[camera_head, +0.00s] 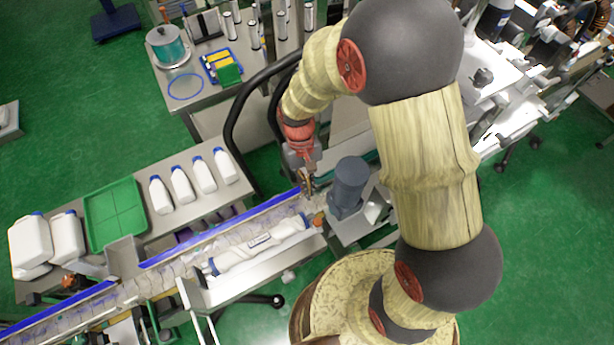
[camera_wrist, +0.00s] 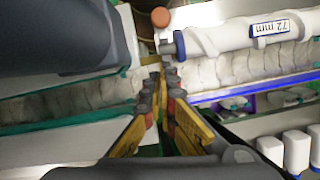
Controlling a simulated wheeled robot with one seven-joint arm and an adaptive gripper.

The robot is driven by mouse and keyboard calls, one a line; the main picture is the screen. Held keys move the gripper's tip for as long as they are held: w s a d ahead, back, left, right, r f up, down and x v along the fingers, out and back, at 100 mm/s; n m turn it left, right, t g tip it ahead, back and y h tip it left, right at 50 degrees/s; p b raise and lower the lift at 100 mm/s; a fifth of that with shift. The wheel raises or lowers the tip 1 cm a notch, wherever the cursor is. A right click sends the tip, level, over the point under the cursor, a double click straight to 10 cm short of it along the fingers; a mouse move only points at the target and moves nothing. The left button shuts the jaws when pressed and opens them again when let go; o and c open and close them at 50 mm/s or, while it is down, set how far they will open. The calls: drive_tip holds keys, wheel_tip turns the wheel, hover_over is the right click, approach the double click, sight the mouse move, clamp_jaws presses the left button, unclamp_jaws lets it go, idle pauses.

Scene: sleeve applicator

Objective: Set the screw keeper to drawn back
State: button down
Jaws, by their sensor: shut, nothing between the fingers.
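A white feed screw (camera_head: 240,254) with blue ends lies along the conveyor in the head view. It also shows at the upper right of the wrist view (camera_wrist: 206,41), with a "72 mm" label. An orange-brown knob (camera_wrist: 159,17) stands close to the screw's near end, and it shows in the head view (camera_head: 318,218); it looks like the screw keeper, but its setting is not clear. My gripper (camera_head: 306,184) is above the conveyor, just beyond the knob. In the wrist view my gripper (camera_wrist: 163,76) is shut and empty, its fingertips apart from the knob.
A dark grey motor housing (camera_head: 350,183) stands right beside my gripper and fills the upper left of the wrist view (camera_wrist: 55,35). A blue guide rail (camera_head: 220,232) runs along the conveyor. White bottles (camera_head: 203,175) and a green tray (camera_head: 115,213) are on the side table.

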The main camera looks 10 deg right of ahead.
drive_tip(key=shift+s+d+f, duration=0.1)
drive_tip(key=shift+s+f, duration=0.2)
drive_tip(key=shift+s, duration=0.4)
drive_tip(key=shift+s+d+f, duration=0.1)
drive_tip(key=shift+s+f, duration=0.15)
drive_tip(key=shift+s, duration=0.45)
drive_tip(key=shift+s+d+f, duration=0.1)
drive_tip(key=shift+s+f, duration=0.2)
drive_tip(key=shift+s, duration=0.4)
drive_tip(key=shift+s+d+f+p, duration=0.1)
drive_tip(key=shift+s+p, duration=0.05)
drive_tip(key=shift+s, duration=0.4)
drive_tip(key=shift+s+d+p, duration=0.1)
drive_tip(key=shift+s+p, duration=0.05)
drive_tip(key=shift+s, duration=0.35)
drive_tip(key=v, duration=1.2)
drive_tip(key=shift+w, duration=0.2)
drive_tip(key=shift+a, duration=0.1)
